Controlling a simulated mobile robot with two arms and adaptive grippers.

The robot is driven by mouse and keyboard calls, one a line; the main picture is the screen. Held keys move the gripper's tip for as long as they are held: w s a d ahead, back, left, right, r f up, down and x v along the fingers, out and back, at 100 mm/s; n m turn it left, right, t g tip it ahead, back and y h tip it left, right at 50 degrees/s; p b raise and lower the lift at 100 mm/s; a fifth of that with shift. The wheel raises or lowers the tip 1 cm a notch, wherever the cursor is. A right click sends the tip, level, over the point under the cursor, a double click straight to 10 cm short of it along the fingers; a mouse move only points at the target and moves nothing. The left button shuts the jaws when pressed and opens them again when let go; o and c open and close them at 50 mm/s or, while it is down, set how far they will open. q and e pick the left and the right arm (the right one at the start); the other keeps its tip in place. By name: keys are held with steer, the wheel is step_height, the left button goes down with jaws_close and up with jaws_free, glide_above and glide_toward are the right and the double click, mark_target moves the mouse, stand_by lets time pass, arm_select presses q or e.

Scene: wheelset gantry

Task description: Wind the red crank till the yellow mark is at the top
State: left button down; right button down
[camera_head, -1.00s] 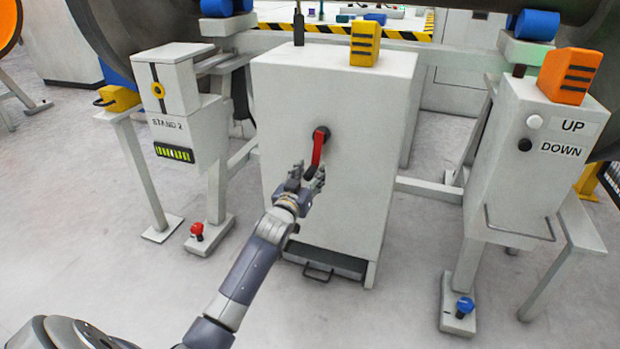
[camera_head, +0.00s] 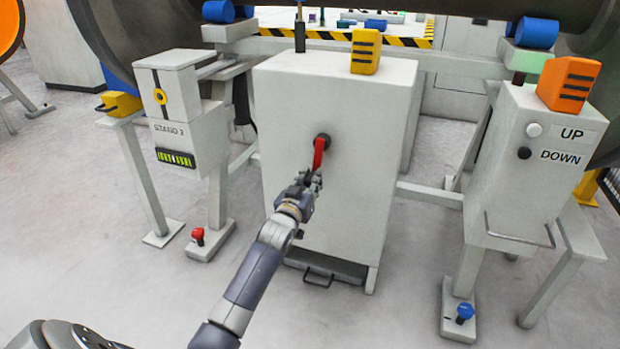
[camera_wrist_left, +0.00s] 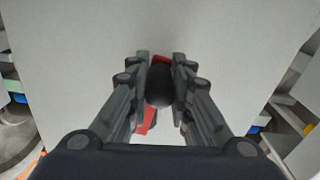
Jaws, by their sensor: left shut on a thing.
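The red crank (camera_head: 319,155) is on the front of the grey cabinet (camera_head: 285,110) and hangs down, tilted slightly left. Its black handle (camera_wrist_left: 160,86) lies between the fingers in the left wrist view, with red parts of the crank behind it. My left gripper (camera_head: 311,180) is shut on this handle and hides it in the head view. A yellow ring mark (camera_head: 159,97) sits on a black stripe on the STAND 2 box; I cannot tell if it is the task's mark. No yellow mark shows on the crank. My right gripper is out of view.
A yellow block (camera_head: 365,52) stands on the cabinet top. A panel with UP and DOWN buttons (camera_head: 525,152) is at the right. A red knob (camera_head: 198,235) and a blue knob (camera_head: 465,311) sit on the stand feet. A drawer-like tray (camera_head: 325,267) protrudes below. Floor in front is clear.

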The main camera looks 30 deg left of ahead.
arm_select(q)
steer(key=shift+w+d+f+p, duration=0.15)
steer(key=shift+d+p, duration=0.25)
steer(key=shift+d, duration=0.35)
steer(key=c, duration=1.4)
jaws_free()
steer(key=shift+w+d, duration=0.1)
steer(key=shift+a, duration=0.2)
steer(key=v, duration=1.2)
